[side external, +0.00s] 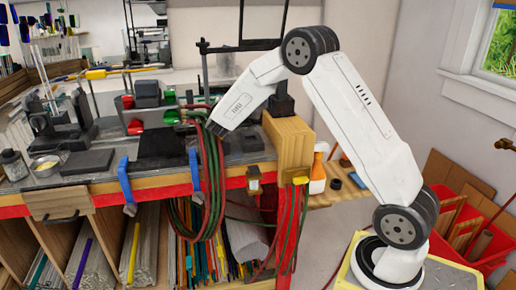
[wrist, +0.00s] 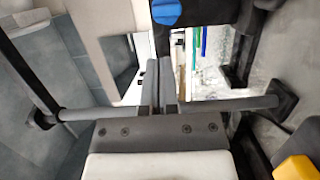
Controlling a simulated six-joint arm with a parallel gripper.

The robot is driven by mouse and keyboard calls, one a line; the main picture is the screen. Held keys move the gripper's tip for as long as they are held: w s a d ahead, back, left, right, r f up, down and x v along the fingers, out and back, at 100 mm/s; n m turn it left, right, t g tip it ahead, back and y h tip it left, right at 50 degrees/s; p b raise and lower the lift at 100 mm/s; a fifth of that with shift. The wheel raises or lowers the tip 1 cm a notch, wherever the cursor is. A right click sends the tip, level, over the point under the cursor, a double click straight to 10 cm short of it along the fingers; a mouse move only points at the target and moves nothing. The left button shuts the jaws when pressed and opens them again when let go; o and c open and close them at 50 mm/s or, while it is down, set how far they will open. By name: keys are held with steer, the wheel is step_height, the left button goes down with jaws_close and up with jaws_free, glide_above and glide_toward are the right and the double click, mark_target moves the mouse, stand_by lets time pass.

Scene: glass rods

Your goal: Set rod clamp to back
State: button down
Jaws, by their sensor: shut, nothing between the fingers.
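My gripper (wrist: 160,88) is shut in the wrist view, its two narrow grey fingers side by side with nothing between them. In the side view the end of my arm is low over the right part of the workbench, beside the hanging hoses; its fingertips cannot be made out there. I cannot pick out the rod clamp for certain. A blue clamp (side external: 195,172) grips the bench's front edge below my arm, and another blue clamp (side external: 125,180) is further left. In the wrist view a blue round part (wrist: 166,11) is at the top.
Red and green hoses (side external: 213,175) hang over the bench front near my arm. A dark burner stand (side external: 70,125) is on the bench's left, with glass rods behind. A wooden block (side external: 288,145) stands at the right end. Rod bundles fill the shelves below.

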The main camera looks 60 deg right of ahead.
steer(key=x, duration=0.6)
steer(key=shift+d, duration=0.15)
stand_by(0.3)
steer(key=s+d, duration=0.2)
steer(key=shift+s+d, duration=0.25)
steer(key=shift+d, duration=0.05)
steer(key=shift+s+a, duration=0.1)
steer(key=shift+a, duration=0.1)
steer(key=v, duration=0.9)
steer(key=shift+a, duration=0.25)
steer(key=shift+s, duration=0.1)
